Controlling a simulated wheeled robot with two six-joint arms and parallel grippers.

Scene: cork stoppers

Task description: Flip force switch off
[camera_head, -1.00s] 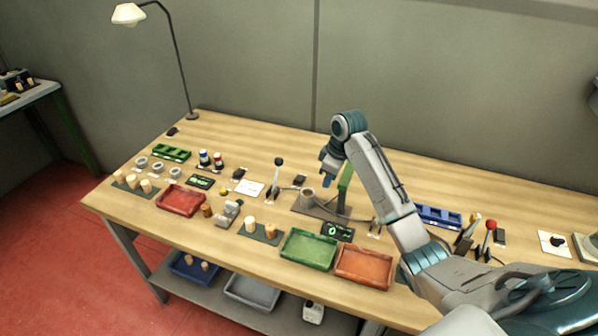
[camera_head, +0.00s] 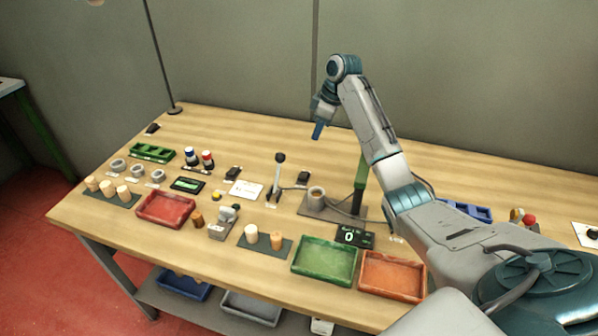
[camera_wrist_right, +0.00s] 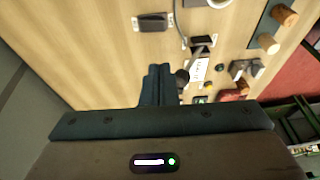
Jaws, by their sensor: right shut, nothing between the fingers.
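My right gripper (camera_head: 318,130) is shut and empty, raised above the back part of the bench, its fingers pointing down. In the right wrist view its closed fingers (camera_wrist_right: 157,85) hang above the wood. A small black switch (camera_head: 303,177) sits on the bench below and left of the test stand's column; it also shows in the right wrist view (camera_wrist_right: 153,22), apart from the fingers. Its label is too small to read, and its rocker position is unclear. A dark display (camera_head: 355,237) in front of the stand reads 0. My left gripper is out of view.
A ball-topped lever (camera_head: 279,160) stands left of the switch, beside a white card (camera_head: 245,189). The stand has a green column (camera_head: 361,172) and a cup (camera_head: 316,194). A second black switch (camera_head: 233,173) lies farther left. Green (camera_head: 325,283) and orange (camera_head: 392,300) trays lie in front.

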